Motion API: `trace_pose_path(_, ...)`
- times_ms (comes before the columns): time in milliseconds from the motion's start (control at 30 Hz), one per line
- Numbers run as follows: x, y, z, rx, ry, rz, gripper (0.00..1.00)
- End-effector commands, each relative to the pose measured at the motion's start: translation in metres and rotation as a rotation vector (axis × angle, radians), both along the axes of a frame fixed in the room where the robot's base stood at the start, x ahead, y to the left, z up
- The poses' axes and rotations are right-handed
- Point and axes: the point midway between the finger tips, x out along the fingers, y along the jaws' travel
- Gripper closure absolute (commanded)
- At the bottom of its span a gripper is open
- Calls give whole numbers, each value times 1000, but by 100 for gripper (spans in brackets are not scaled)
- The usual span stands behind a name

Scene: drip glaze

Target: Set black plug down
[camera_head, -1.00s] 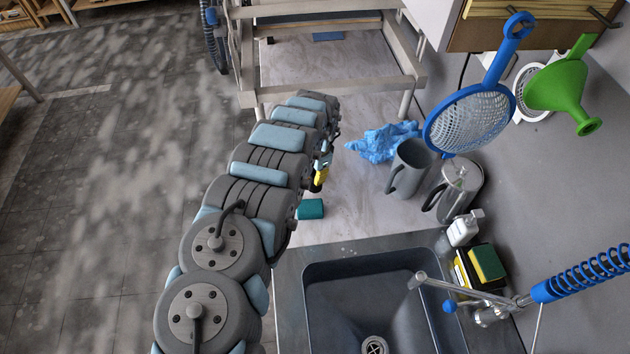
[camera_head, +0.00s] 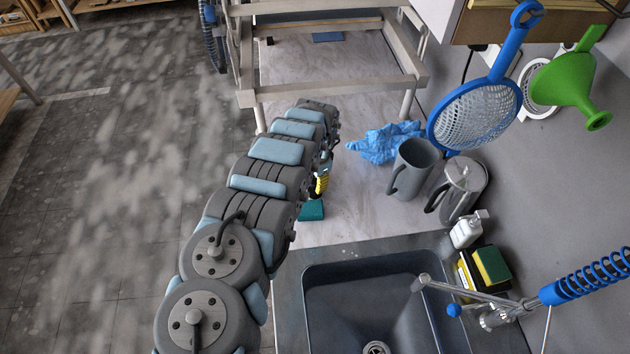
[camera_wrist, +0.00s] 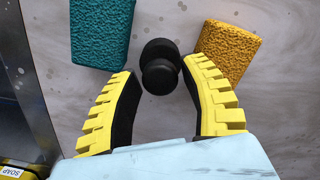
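The black plug (camera_wrist: 160,72) shows in the wrist view as two rounded dark parts, right at my fingertips. My gripper (camera_wrist: 161,78) has a yellow ribbed finger with a black pad on either side of it. The pads close in to about the plug's width, and the plug appears pinched between the tips. A pale table surface lies beyond; whether the plug touches it I cannot tell. In the head view my gripper (camera_head: 321,184) is mostly behind my arm, and the plug cannot be made out.
A teal block (camera_wrist: 101,32) lies left of the plug and an orange block (camera_wrist: 228,50) right of it. The teal block also shows in the head view (camera_head: 312,212).

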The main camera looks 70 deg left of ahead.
Motion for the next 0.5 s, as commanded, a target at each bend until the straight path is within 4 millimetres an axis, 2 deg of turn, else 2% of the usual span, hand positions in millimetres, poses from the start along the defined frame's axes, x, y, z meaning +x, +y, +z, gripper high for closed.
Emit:
trace_pose_path(267,1,1,8,1,-1,0,56)
trace_pose_path(500,1,1,27,0,2,-1,56)
